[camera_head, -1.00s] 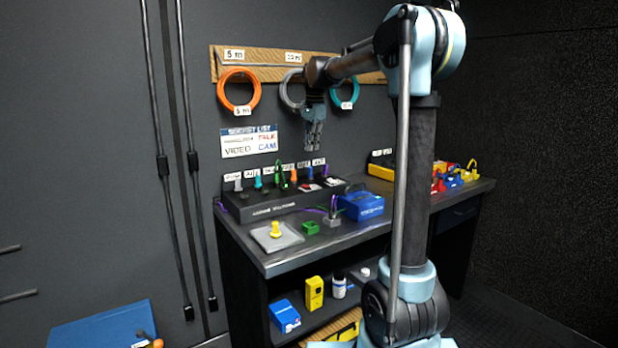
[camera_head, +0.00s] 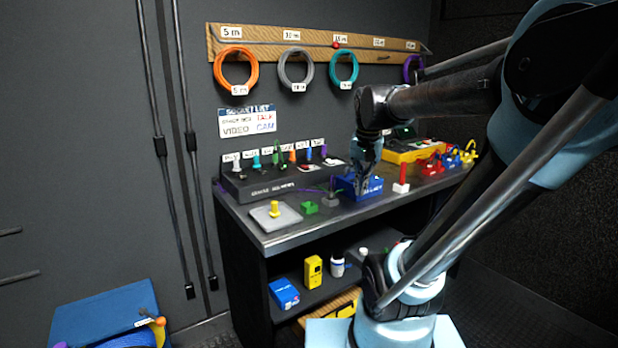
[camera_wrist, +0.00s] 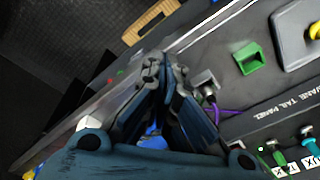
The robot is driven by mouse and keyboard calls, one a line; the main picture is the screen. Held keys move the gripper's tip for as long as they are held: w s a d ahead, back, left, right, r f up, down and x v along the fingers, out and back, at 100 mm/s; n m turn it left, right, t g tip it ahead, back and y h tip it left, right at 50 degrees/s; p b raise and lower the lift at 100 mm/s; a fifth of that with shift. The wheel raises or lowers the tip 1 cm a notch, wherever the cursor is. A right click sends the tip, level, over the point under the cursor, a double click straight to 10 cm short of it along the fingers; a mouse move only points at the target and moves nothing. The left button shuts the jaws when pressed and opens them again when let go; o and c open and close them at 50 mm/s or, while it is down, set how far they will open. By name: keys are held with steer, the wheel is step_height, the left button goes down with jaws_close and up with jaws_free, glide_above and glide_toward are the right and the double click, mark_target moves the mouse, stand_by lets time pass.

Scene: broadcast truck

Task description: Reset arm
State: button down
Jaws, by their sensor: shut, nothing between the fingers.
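My gripper (camera_head: 364,184) is shut and empty. In the head view its fingers point down in front of the blue box (camera_head: 348,186) on the workbench (camera_head: 290,240) and hide part of that box. Whether they touch the box cannot be told. My arm comes in from the right. In the wrist view my gripper (camera_wrist: 165,75) shows closed fingers, with a bit of blue below them. A green block (camera_wrist: 250,58) and a small grey connector (camera_wrist: 205,84) with a purple cable lie to its right.
A black socket panel (camera_head: 270,184) with several coloured plugs stands at the bench's back left. A yellow plug stands on a grey plate (camera_head: 262,218). Cable coils, including an orange one (camera_head: 219,68), hang on the wall. A blue bin (camera_head: 85,318) is at lower left.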

steer(key=s+d+f+n, duration=0.1)
steer(key=s+f+n, duration=0.1)
steer(key=s+f, duration=0.4)
steer(key=s+d+f+n, duration=0.1)
steer(key=s+d+f, duration=0.1)
steer(key=s+f, duration=0.5)
step_height(320, 180, down, 2)
steer(key=shift+d+n, duration=0.3)
steer(key=shift+n, duration=0.1)
steer(key=shift+s, duration=0.1)
